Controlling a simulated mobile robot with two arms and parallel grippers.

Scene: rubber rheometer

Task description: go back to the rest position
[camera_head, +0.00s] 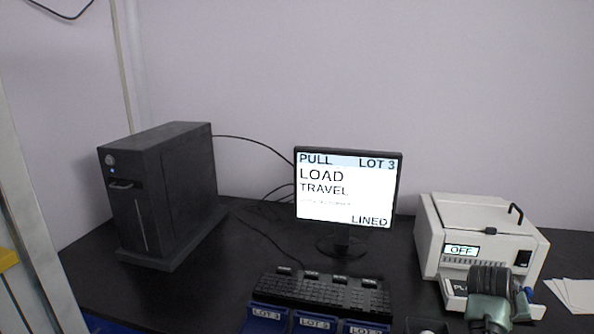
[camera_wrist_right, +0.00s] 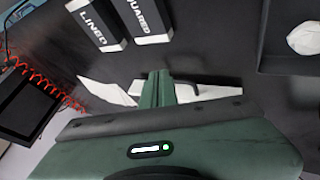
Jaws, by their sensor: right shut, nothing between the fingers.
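My right gripper (camera_wrist_right: 159,76) shows in the right wrist view, its two green fingers together with nothing between them. It is over the dark table, with white sheets beside and behind the fingers. In the head view, part of my right arm shows at the lower right, in front of the white instrument (camera_head: 432,235), and covers part of its front. The fingertips cannot be made out there. My left gripper is in neither view.
A monitor (camera_head: 345,190), black computer tower (camera_head: 170,190) and keyboard (camera_head: 320,292) stand on the table. Blue labelled bins (camera_head: 316,322) are at the front. The wrist view shows two labelled blocks (camera_wrist_right: 97,22), a dark tray (camera_wrist_right: 275,70) holding a white lump, and a red coiled cable (camera_wrist_right: 40,82).

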